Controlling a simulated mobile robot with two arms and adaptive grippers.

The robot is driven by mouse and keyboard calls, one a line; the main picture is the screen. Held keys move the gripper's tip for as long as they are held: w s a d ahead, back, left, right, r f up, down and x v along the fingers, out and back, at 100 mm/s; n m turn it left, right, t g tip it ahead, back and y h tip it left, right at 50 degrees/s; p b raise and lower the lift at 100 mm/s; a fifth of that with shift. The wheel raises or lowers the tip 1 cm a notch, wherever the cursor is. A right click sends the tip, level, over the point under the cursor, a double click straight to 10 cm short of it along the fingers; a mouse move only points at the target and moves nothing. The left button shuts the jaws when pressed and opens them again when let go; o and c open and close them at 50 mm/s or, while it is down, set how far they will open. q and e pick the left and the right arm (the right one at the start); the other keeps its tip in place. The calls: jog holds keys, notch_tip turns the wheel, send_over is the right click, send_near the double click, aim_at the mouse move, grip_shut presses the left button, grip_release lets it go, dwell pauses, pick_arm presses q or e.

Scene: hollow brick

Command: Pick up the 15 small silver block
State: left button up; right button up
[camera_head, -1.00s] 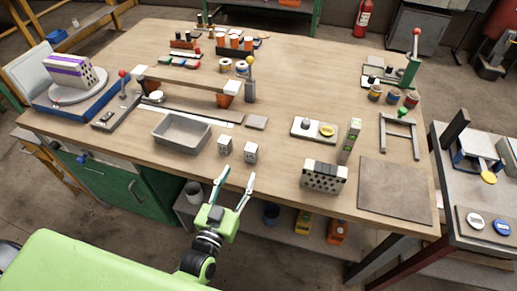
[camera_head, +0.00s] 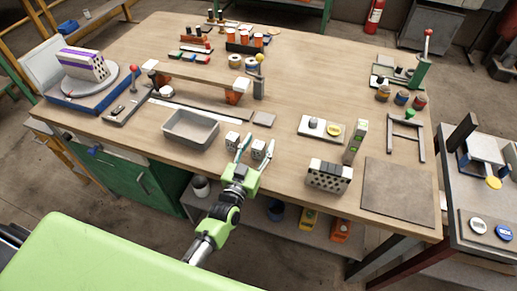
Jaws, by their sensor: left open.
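Two small silver blocks with dark marks on their faces stand near the front edge of the workbench. The left block (camera_head: 232,139) is just outside my left gripper's left finger. The right block (camera_head: 258,149) appears between the fingers of my left gripper (camera_head: 257,142). The gripper is open, reaching in from the front edge with its light-tipped fingers apart. I cannot tell whether a finger touches either block. The marks are too small to read. My right gripper is not in view.
A grey tray (camera_head: 190,130) is left of the blocks. A perforated hollow brick (camera_head: 329,176) and an upright green-and-white block (camera_head: 355,142) stand to the right. The bench top (camera_head: 300,95) has clear room behind.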

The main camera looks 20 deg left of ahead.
pick_arm(q)
grip_shut()
jog(key=shift+r, duration=0.1)
